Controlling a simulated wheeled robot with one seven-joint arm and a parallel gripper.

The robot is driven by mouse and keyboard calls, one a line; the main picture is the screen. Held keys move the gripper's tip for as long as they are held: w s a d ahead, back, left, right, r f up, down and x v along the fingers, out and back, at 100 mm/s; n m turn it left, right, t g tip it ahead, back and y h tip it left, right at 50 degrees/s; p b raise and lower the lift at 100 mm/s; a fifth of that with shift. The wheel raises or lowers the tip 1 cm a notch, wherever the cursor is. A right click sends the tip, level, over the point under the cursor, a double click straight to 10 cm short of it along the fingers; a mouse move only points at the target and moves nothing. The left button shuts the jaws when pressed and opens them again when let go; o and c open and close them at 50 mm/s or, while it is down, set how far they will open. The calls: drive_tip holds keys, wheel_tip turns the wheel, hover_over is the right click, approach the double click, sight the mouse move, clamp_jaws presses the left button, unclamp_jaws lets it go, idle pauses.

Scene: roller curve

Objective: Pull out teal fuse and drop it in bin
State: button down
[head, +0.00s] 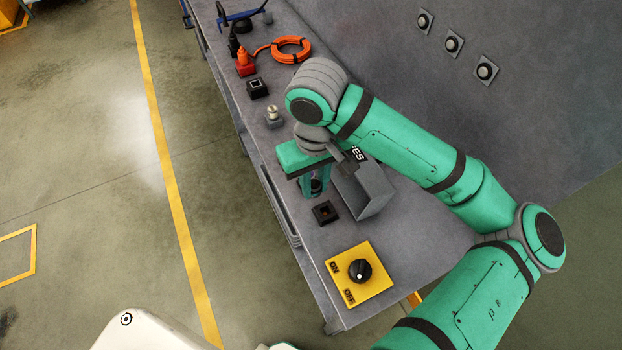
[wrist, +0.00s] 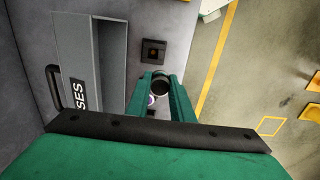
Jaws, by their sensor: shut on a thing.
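My gripper (head: 314,190) points down over the bench beside the grey bin and is shut on a small cylindrical thing, seemingly the fuse (head: 316,185). In the wrist view its dark round end shows between the green fingers (wrist: 160,86); its teal colour cannot be made out. The grey bin (head: 366,203), lettered "SES" with the rest hidden, stands open right beside the gripper; in the wrist view the bin (wrist: 110,70) is left of the fingers. A square black socket (head: 325,212) with an empty-looking opening lies just in front of the gripper; it also shows in the wrist view (wrist: 153,51).
A yellow ON/OFF plate with a black knob (head: 361,271) lies near the bench's front end. Behind the gripper stand a metal-topped fitting (head: 273,118), another black socket (head: 257,88), a red-orange plug (head: 245,65) and an orange cable coil (head: 291,50). The wall (head: 530,110) bounds the bench's right side.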

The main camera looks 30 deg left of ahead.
drive_tip(key=shift+d+f, duration=0.55)
drive_tip(key=shift+d, duration=0.35)
drive_tip(key=shift+s+d, duration=0.1)
drive_tip(key=shift+d, duration=0.1)
